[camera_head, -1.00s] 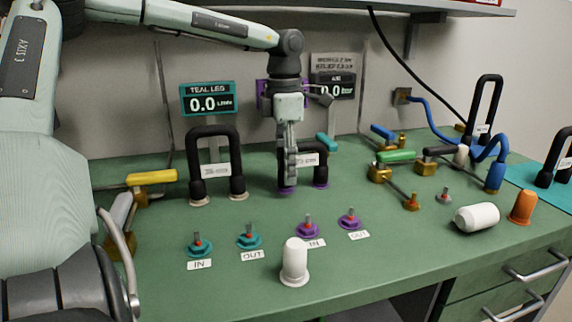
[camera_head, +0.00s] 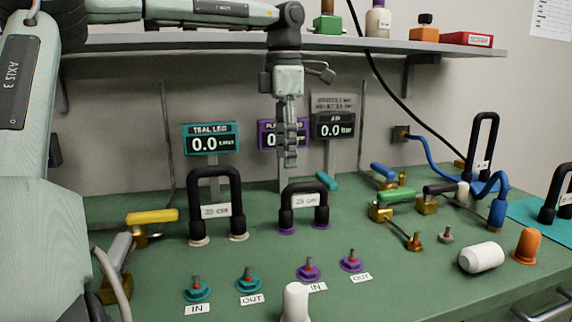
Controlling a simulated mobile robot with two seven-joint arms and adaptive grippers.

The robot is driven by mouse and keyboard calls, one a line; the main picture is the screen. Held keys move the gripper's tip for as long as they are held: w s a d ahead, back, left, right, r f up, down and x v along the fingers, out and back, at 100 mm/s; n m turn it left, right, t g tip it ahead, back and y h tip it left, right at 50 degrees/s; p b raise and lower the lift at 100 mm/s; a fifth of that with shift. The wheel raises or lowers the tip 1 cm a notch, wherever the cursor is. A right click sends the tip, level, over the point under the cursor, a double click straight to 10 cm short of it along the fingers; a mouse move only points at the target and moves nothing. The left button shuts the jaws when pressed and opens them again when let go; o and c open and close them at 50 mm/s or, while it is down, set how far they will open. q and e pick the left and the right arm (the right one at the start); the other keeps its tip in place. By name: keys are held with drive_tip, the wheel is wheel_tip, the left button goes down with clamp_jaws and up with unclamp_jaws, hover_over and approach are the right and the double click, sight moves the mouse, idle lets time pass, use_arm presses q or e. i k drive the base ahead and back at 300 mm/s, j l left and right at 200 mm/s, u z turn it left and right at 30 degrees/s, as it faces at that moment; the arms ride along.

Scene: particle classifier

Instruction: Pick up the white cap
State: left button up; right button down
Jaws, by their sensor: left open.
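A white cap (camera_head: 295,303) stands upright at the front edge of the picture, its lower part cut off. A second white, cap-like cylinder (camera_head: 481,257) lies on its side at the right of the bench. My left gripper (camera_head: 290,158) hangs pointing down in front of the displays, above the purple-footed black loop. It is open and empty, well behind and above the upright white cap. Its fingers overlap edge-on, so the gap hardly shows. My right gripper is not in view.
Teal fittings (camera_head: 248,285) and purple fittings (camera_head: 308,270) stand behind the upright cap. Black loops (camera_head: 215,190) stand farther back. An orange cap (camera_head: 528,245) is at the right. A shelf (camera_head: 200,41) crosses above. Green bench shows around the fittings.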

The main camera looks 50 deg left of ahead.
sight(296, 294)
drive_tip(key=k+l, duration=0.35)
drive_tip(key=l, duration=0.15)
drive_tip(key=k+l, duration=0.4)
drive_tip(key=l, duration=0.15)
drive_tip(key=k+l, duration=0.35)
drive_tip(key=l, duration=0.15)
